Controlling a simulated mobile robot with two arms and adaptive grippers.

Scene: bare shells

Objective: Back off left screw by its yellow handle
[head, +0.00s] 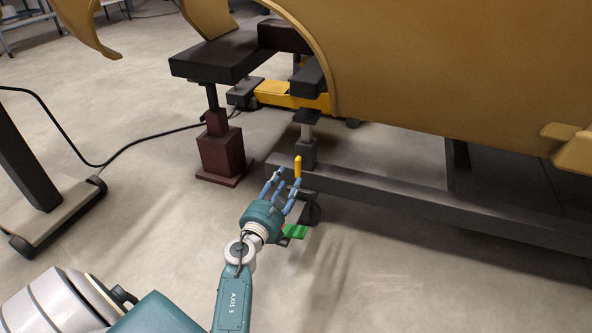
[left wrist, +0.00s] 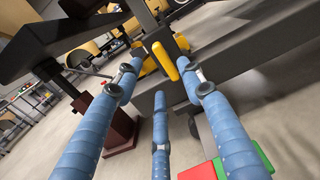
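The yellow handle (head: 298,167) is a short upright bar near the left end of a dark frame beam, below a dark post (head: 306,148) with a grey rod. My left gripper (head: 285,179) is at the handle, its blue fingers spread. In the left wrist view the handle (left wrist: 165,61) shows between the two upper fingertips, with the third finger (left wrist: 160,120) below it. The fingers are open and I cannot tell whether any touches the handle. The screw's thread is not clearly visible. My right gripper is not in view.
A large tan shell (head: 440,65) hangs over the dark beam (head: 420,205). A dark red stand (head: 221,150) is left of the handle. A green pedal (head: 295,231) and a caster (head: 311,212) sit low beside my left wrist. A black cable crosses the open floor at left.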

